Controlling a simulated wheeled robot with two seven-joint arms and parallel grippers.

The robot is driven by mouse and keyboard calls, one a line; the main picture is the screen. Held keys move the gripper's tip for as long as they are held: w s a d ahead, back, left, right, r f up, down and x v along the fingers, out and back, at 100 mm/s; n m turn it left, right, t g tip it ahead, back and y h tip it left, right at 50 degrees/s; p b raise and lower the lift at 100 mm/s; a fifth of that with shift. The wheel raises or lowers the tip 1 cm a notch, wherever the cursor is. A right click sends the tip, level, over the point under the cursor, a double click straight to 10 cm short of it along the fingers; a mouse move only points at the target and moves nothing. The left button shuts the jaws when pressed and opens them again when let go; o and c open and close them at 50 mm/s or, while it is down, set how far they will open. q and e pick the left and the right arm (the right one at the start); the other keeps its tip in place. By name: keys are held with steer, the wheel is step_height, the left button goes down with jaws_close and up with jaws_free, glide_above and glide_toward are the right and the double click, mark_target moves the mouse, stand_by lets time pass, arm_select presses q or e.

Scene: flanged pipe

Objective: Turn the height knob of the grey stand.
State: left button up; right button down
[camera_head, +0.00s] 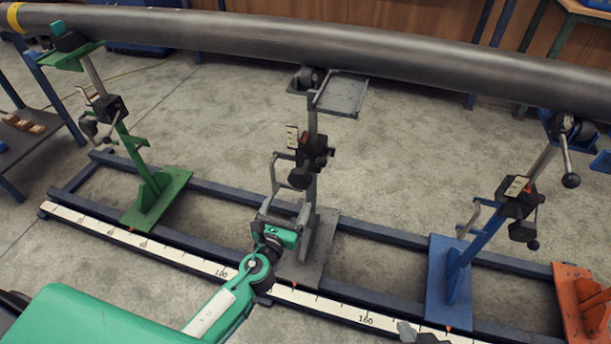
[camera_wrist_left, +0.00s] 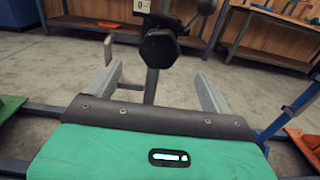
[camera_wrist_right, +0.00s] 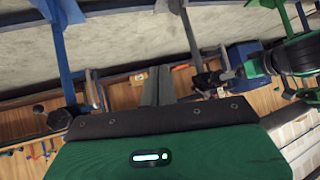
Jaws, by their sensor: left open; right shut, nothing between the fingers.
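The grey stand (camera_head: 309,215) is in the middle of the head view, with a black clamp block partway up its post. The dark height knob (camera_head: 300,178) sticks out from that block towards me. My left gripper (camera_head: 282,210) is open just below and in front of the knob. In the left wrist view the knob (camera_wrist_left: 160,48) is a black, many-sided head ahead of the left gripper (camera_wrist_left: 160,85), between the lines of its fingers; nothing is held. My right gripper (camera_wrist_right: 157,85) is shut and empty in the right wrist view, away from the knob.
A long grey pipe (camera_head: 300,42) runs across the stands. A green stand (camera_head: 155,195) is to the left, a blue stand (camera_head: 452,285) and an orange stand (camera_head: 585,310) to the right. A rail frame with a white scale (camera_head: 190,260) lies along the floor.

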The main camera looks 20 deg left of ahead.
mark_target(299, 182)
arm_select(q)
steer(key=w, duration=1.1)
steer(key=shift+w+d, duration=0.1)
steer(key=shift+d, duration=0.1)
steer(key=shift+w+b, duration=0.3)
steer(key=shift+w, duration=0.25)
arm_select(e)
steer(key=shift+w+a+t+y, duration=0.3)
steer(key=shift+a+t, duration=0.2)
steer(key=shift+a, duration=0.15)
steer(key=shift+s, duration=0.1)
arm_select(q)
steer(key=c, duration=1)
arm_select(e)
steer(key=shift+s+d+f, duration=0.1)
